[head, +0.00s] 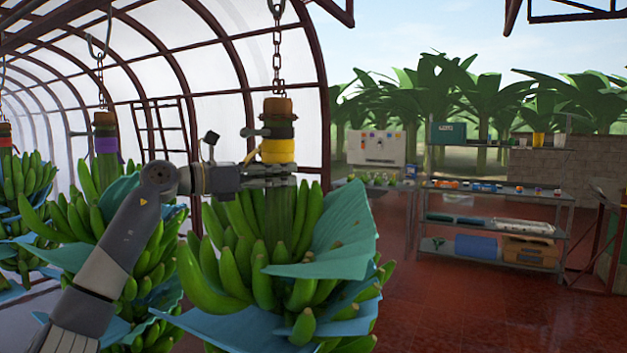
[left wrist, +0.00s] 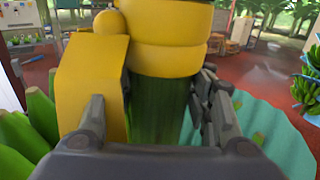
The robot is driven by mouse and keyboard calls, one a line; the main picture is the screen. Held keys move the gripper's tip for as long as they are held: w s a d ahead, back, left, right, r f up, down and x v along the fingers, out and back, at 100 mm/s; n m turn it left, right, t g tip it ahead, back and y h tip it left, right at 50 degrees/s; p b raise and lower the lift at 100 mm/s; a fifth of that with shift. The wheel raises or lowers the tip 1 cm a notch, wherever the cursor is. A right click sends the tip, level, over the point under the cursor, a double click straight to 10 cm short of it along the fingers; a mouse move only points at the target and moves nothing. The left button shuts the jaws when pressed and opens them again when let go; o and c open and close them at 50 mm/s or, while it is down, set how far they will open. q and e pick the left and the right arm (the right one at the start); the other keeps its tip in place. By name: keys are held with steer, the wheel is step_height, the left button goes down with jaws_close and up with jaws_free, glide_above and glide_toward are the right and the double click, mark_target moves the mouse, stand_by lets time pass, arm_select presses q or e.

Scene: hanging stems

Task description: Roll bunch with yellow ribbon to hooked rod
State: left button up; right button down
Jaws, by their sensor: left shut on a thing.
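The bunch with the yellow ribbon (head: 278,151) hangs upright on a chain (head: 277,65) in the middle of the head view. Its green bananas (head: 215,275) are partly covered by blue sheets (head: 325,245). My left gripper (head: 280,181) is shut on its stem just below the ribbon. In the left wrist view the green stem (left wrist: 160,108) stands between the fingers, under the yellow ribbon (left wrist: 165,45), with a yellow flap beside the left finger. I cannot make out a hooked rod for sure. My right gripper is not in view.
A bunch with a purple ribbon (head: 106,145) hangs close behind on the left, and one with a red ribbon (head: 5,127) at the far left. A shelf rack (head: 495,225) with boxes stands at the right. The red floor (head: 450,310) before it is clear.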

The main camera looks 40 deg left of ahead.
mark_target(261, 199)
arm_select(q)
steer(key=shift+h, duration=0.3)
steer(key=a, duration=0.2)
steer(key=s+a+p, duration=0.1)
steer(key=a, duration=0.1)
steer(key=shift+f, duration=0.15)
steer(key=shift+d, duration=0.15)
steer(key=shift+w+d, duration=0.15)
steer(key=shift+w, duration=0.05)
steer(key=o, duration=1.1)
steer(key=shift+r, duration=0.2)
steer(key=o, duration=0.4)
steer(key=shift+a, duration=0.2)
steer(key=shift+s+a+f, duration=0.1)
steer(key=shift+a+f, duration=0.05)
steer(key=shift+a, duration=0.25)
steer(key=shift+d, duration=0.1)
steer(key=shift+s, duration=0.1)
